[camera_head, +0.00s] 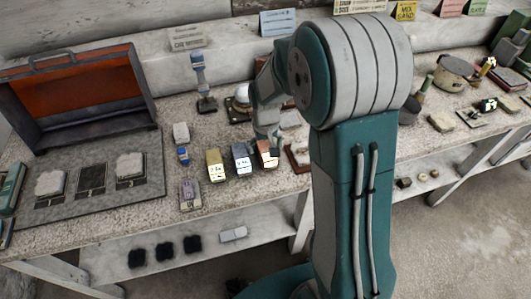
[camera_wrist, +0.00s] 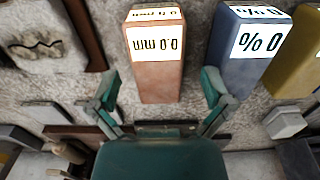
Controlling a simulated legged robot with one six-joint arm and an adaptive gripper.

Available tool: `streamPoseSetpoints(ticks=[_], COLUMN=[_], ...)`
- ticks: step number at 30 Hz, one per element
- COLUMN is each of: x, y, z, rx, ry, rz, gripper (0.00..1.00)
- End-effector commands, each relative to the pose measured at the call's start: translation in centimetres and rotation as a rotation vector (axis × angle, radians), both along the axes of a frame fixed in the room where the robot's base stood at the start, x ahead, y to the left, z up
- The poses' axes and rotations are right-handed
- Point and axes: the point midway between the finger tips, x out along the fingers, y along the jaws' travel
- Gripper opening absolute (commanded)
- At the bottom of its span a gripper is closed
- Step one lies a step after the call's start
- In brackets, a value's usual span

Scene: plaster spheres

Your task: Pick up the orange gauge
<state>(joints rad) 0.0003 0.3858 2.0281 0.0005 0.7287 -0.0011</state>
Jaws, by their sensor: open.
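The orange gauge (camera_wrist: 155,78) is a copper-orange upright block with a white label that reads upside down in the wrist view. In the head view the orange gauge (camera_head: 266,155) stands at the right end of a short row on the bench, partly hidden by my arm. My gripper (camera_wrist: 158,92) is open, with one finger on each side of the gauge's lower part in the wrist view. I cannot tell whether either finger touches it. In the head view my gripper is mostly hidden behind my arm.
A blue-grey gauge (camera_head: 241,159) stands close beside the orange one, and a yellow gauge (camera_head: 215,165) is left of that. An open case with an orange lining (camera_head: 80,95) is at the left. A small stand (camera_head: 203,85) is behind. My arm hides the bench's middle.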

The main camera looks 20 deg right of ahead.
Motion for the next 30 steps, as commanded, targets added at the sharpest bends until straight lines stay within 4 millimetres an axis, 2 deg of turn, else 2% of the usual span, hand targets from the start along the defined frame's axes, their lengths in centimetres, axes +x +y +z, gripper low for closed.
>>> streamPoseSetpoints(ticks=[1,5,30], x=[0.0,0.0,0.0], y=[0.0,0.0,0.0], z=[-0.7,-1.4,-1.9], rx=[0.0,0.0,0.0], ry=[0.001,-0.002,-0.002], rz=[0.0,-0.001,-0.001], gripper=[1.0,1.0,1.0])
